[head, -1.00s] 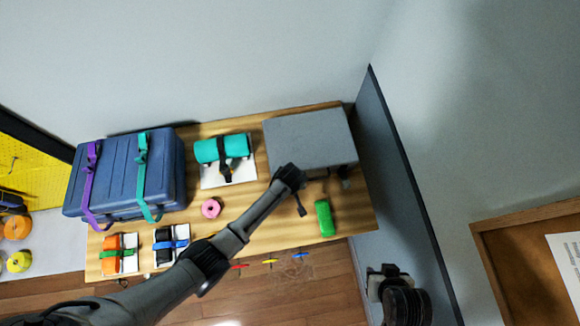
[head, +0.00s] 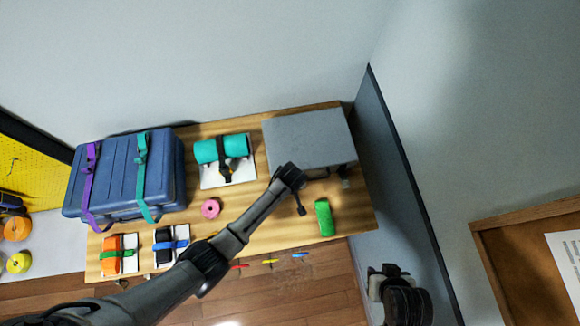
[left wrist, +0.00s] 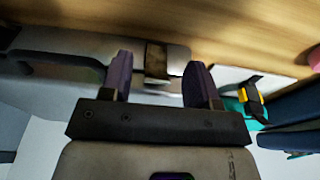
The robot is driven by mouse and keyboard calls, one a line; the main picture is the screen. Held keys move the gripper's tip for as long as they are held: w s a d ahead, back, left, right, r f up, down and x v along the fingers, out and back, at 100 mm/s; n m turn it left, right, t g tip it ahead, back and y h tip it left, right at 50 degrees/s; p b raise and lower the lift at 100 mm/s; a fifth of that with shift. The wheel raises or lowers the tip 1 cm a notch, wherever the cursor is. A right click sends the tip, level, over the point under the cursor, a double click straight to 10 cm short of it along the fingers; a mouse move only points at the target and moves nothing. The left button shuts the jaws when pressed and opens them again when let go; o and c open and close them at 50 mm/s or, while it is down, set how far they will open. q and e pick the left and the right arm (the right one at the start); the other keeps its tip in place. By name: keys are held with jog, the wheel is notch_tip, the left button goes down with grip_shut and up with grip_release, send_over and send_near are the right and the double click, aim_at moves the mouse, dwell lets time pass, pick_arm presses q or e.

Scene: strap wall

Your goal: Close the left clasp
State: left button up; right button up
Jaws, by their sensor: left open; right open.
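The grey case (head: 308,140) lies shut-lidded at the back right of the wooden table in the head view. In the left wrist view, a brownish metal clasp (left wrist: 156,58) on the case edge (left wrist: 90,42) shows between the two fingers of my left gripper (left wrist: 160,64). The fingers are apart, one on each side of the clasp; I cannot tell whether they touch it. In the head view my left gripper (head: 300,188) is at the case's front left, hiding that clasp. Another clasp (head: 345,182) shows at the front right. My right gripper (head: 388,278) is at the lower right, away from the case.
A blue case (head: 115,180) with purple and teal straps stands at the left. A strapped teal roll (head: 222,150), a pink ring (head: 211,208) and a green roll (head: 324,217) lie nearby. A dark panel (head: 400,180) rises along the table's right side.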

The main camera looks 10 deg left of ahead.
pick_arm(q)
notch_tip(320, 180, up, 13)
jog(key=s, duration=0.2)
jog(key=shift+d, duration=0.4)
dwell(0.5)
